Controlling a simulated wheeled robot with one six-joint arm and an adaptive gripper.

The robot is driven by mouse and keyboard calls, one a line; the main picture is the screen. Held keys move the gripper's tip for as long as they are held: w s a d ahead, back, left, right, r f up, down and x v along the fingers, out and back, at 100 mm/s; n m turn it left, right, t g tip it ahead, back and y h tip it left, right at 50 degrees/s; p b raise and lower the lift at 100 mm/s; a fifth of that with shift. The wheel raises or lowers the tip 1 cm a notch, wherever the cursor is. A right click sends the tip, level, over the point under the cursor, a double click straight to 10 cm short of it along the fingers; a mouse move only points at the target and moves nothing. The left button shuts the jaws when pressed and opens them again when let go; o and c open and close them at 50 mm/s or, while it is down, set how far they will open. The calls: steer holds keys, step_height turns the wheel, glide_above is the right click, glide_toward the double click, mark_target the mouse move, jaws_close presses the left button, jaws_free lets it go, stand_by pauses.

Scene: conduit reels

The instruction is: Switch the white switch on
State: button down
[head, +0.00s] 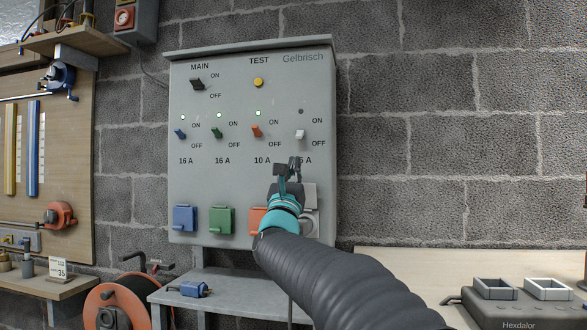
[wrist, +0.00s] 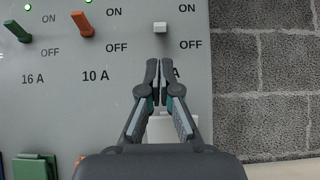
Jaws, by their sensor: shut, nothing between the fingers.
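The white switch (head: 300,134) is at the right end of the lower row on the grey panel (head: 235,185). Its lever points down towards OFF, and the small lamp (head: 301,111) above it is dark. The switch shows in the wrist view (wrist: 159,27) at top centre. My gripper (head: 287,164) is shut and empty, in front of the panel and below the white switch. In the wrist view the fingertips (wrist: 153,65) are together, just below the switch with a small gap in the picture. The fingers hide part of the rating label.
Orange (head: 256,131), green (head: 217,132) and blue (head: 180,133) switches stand left of the white one, with lit green lamps. A black main switch (head: 197,84) and yellow test button (head: 258,82) are above. Covered sockets are below. Bare block wall lies to the right.

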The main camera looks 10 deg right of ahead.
mark_target(299, 149)
steer(key=p+x, duration=0.1)
steer(key=x, duration=0.5)
steer(key=shift+w+d+r, duration=0.15)
steer(key=shift+r, duration=0.05)
